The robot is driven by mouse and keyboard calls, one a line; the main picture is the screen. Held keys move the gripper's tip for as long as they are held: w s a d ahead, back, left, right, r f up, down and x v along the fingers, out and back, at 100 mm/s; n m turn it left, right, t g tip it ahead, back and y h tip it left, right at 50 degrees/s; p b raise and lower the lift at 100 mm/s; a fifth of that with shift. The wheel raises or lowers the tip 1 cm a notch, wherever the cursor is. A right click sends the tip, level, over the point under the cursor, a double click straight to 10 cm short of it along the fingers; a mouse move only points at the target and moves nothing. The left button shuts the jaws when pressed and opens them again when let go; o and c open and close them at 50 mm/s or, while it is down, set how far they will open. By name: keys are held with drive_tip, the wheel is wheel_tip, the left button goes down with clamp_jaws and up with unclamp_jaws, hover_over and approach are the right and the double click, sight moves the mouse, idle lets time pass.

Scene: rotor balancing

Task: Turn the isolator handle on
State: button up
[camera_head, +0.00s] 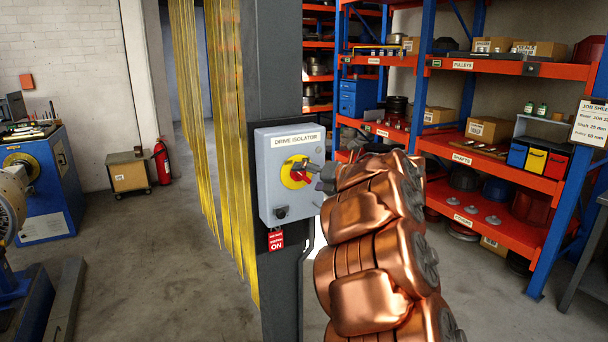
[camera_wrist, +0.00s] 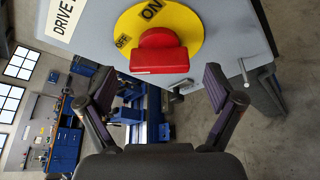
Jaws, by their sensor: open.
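The grey drive isolator box (camera_head: 288,208) is mounted on a dark post. Its red handle (camera_head: 301,177) sits on a round yellow plate (camera_head: 287,165). In the wrist view the red handle (camera_wrist: 158,57) lies ahead of my gripper, with the yellow plate (camera_wrist: 193,33) marked ON and OFF behind it. I cannot tell exactly which mark the handle points to. My gripper (camera_wrist: 161,88) is open, its fingers spread left and right, and the handle is roughly centred ahead of the gap. In the head view my gripper (camera_head: 316,174) is close to the handle and partly covers it.
A red tag (camera_head: 275,240) hangs under the box. Yellow strip curtains (camera_head: 240,150) hang left of the post. Orange shelves (camera_head: 495,160) with parts stand at the right. A blue machine (camera_head: 45,190) stands at far left; open floor lies between.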

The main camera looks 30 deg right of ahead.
drive_tip(key=shift+x, duration=1.05)
drive_tip(key=shift+c, duration=0.3)
drive_tip(key=c, duration=1.1)
